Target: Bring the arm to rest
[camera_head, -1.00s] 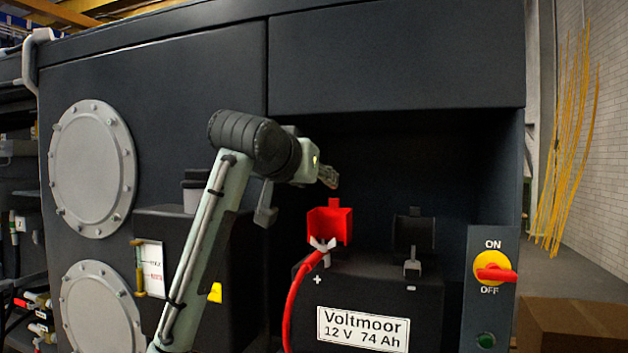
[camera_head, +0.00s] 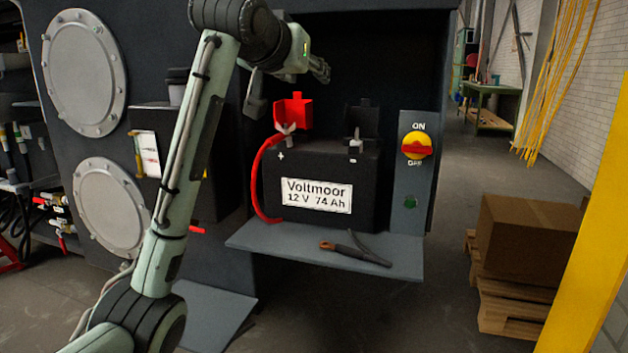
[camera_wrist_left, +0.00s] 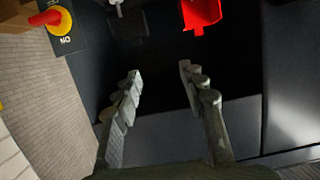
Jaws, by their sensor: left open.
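My left gripper (camera_head: 320,69) is in the battery bay, above and a little right of the red terminal cover, apart from it. In the left wrist view its two fingers (camera_wrist_left: 160,92) are spread with nothing between them. The black battery (camera_head: 325,188), labelled Voltmoor 12 V 74 Ah, stands on the bay's shelf. Its red cover (camera_head: 294,112) stands raised at the plus terminal, where a red cable (camera_head: 262,170) is attached. The red cover also shows in the left wrist view (camera_wrist_left: 201,14). A black cover (camera_head: 361,121) stands raised at the minus terminal. My right gripper is not in view.
A dark cable with a copper-coloured lug (camera_head: 355,252) lies on the grey shelf (camera_head: 290,250). A red and yellow ON/OFF switch (camera_head: 417,146) is on the panel right of the battery. A cardboard box (camera_head: 525,238) on pallets and a yellow post (camera_head: 592,235) stand at the right.

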